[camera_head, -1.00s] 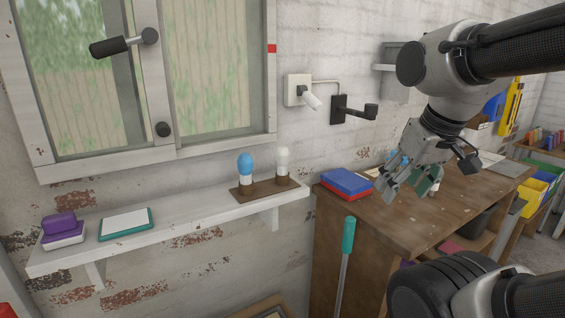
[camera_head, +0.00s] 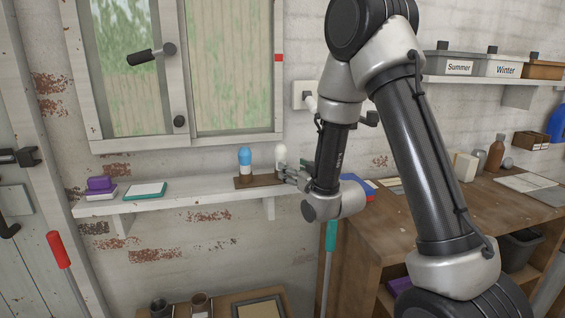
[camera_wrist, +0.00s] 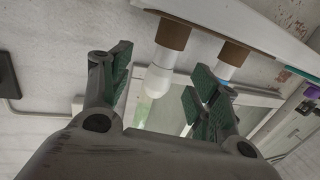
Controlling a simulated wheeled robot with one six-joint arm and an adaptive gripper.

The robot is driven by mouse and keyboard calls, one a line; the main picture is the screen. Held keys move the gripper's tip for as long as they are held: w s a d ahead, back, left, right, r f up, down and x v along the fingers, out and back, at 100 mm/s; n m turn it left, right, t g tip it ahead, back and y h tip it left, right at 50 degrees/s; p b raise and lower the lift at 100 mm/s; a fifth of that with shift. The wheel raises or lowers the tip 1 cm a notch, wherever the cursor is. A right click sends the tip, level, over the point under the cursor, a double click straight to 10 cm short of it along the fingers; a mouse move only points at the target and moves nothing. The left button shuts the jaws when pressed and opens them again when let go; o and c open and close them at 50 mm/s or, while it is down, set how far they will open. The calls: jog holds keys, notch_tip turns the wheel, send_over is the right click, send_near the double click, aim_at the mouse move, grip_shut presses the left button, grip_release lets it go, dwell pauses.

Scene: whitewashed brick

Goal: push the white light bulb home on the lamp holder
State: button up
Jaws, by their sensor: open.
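The white light bulb (camera_head: 281,154) stands upright at the right end of a brown base on the wall shelf. In the wrist view the bulb (camera_wrist: 158,78) hangs inverted from its brown lamp holder (camera_wrist: 173,36), in the gap between my fingers. My gripper (camera_head: 284,172) is open, its fingers beside the bulb's lower right in the head view. I cannot tell whether the fingers touch the bulb. How deep the bulb sits in the holder is unclear; white body shows below the brown collar in the wrist view.
A blue-topped bulb (camera_head: 245,160) stands in the other holder, just left on the same base (camera_head: 258,182). The window (camera_head: 235,75) is behind, the workbench (camera_head: 430,215) right.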

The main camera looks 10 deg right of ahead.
aim_at(280, 150)
jog(key=shift+t+y, duration=0.3)
jog(key=shift+y, duration=0.1)
jog(key=x, duration=0.7)
jog(key=shift+w+a, duration=0.25)
jog(key=shift+a, duration=0.05)
jog(key=c, duration=1.1)
